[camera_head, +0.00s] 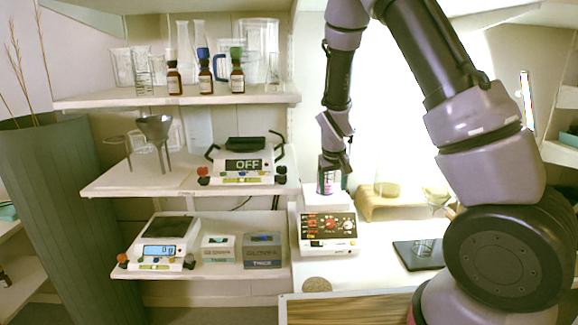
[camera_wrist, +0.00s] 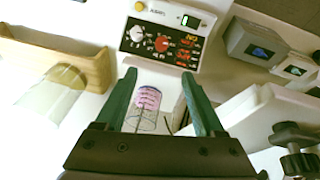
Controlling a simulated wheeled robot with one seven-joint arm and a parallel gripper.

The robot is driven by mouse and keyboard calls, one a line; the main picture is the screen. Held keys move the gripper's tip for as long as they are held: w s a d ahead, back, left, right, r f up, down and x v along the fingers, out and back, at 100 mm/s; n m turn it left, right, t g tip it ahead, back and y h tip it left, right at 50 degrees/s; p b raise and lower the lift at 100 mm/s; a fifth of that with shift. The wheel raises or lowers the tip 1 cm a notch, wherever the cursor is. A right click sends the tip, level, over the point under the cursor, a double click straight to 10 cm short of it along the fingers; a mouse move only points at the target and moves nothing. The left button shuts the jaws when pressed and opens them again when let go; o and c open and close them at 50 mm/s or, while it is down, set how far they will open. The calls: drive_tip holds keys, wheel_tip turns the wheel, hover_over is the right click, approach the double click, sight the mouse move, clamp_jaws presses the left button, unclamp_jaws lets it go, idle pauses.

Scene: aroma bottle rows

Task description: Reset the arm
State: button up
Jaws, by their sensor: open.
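My gripper (camera_head: 335,168) is at the end of my arm, pointing down over the white surface right of the shelves. In the wrist view its two green fingers (camera_wrist: 160,80) are apart. A clear glass vessel with pink and dark markings (camera_wrist: 148,100) shows between the fingers, with no finger visibly closed on it. The same vessel (camera_head: 326,188) stands below my gripper in the head view, partly hidden by it.
Scales (camera_head: 245,165) and glassware (camera_head: 185,45) fill the shelves at left.

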drive_tip(key=s+d+r+m+t+y, duration=0.15)
drive_tip(key=s+r, duration=0.35)
drive_tip(key=r, duration=0.6)
drive_tip(key=s+d+r+m+y, duration=0.2)
drive_tip(key=s+d+r, duration=0.15)
drive_tip(key=r, duration=0.65)
drive_tip(key=s+d+r+m+t, duration=0.1)
drive_tip(key=s+r, duration=0.4)
drive_tip(key=s, duration=0.3)
drive_tip(key=s+d+r+m+t, duration=0.1)
drive_tip(key=s+r, duration=0.4)
drive_tip(key=s, duration=0.4)
drive_tip(key=shift+d+r, duration=0.2)
drive_tip(key=shift+r, duration=0.1)
